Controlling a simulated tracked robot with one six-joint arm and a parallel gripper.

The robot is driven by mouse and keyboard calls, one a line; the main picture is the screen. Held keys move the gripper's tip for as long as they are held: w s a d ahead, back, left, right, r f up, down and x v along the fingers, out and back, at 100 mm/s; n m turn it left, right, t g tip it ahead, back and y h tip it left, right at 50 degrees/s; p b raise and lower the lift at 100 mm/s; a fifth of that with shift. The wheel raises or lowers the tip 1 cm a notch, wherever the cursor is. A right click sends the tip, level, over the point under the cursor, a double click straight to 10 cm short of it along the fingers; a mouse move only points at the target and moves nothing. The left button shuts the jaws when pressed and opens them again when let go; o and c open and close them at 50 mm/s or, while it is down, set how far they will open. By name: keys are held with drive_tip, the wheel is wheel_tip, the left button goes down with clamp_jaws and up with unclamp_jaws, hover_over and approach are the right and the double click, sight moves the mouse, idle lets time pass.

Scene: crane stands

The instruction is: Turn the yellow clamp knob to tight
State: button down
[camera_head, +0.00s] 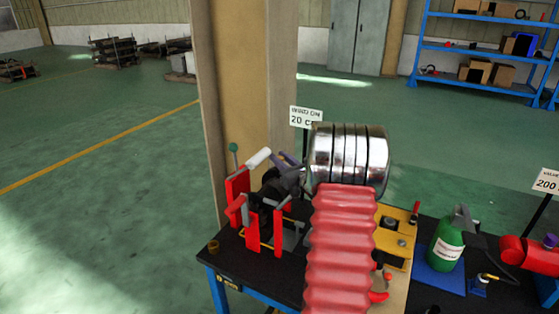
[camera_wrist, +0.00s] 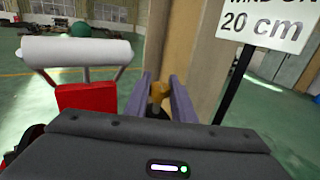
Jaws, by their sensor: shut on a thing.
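The yellow clamp knob (camera_wrist: 159,91) shows as a small brownish-yellow piece between the two purple fingers of my gripper (camera_wrist: 161,86) in the wrist view. The fingers are shut on it, one on each side. Which way the knob is turned cannot be told. In the head view my gripper (camera_head: 289,158) is among the parts of a red stand (camera_head: 238,188) on the dark bench; the knob is not made out there. The stand carries a white roller (camera_head: 258,158), which also shows left of my fingers in the wrist view (camera_wrist: 75,50).
A sign reading 20 cm (camera_head: 305,116) stands close behind my gripper. A green-topped lever (camera_head: 233,148) rises at the stand's left. A yellow block (camera_head: 393,237), a green bottle (camera_head: 446,250) and red equipment (camera_head: 528,254) occupy the bench's right. Open floor lies left.

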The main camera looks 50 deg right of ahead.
sight(281, 158)
drive_tip(key=shift+m+h, duration=0.5)
drive_tip(key=shift+h, duration=0.2)
drive_tip(key=c, duration=1.5)
unclamp_jaws()
drive_tip(key=shift+r, duration=0.15)
wheel_tip(281, 158, up, 10)
drive_tip(key=shift+f, duration=0.15)
drive_tip(key=shift+d, duration=0.1)
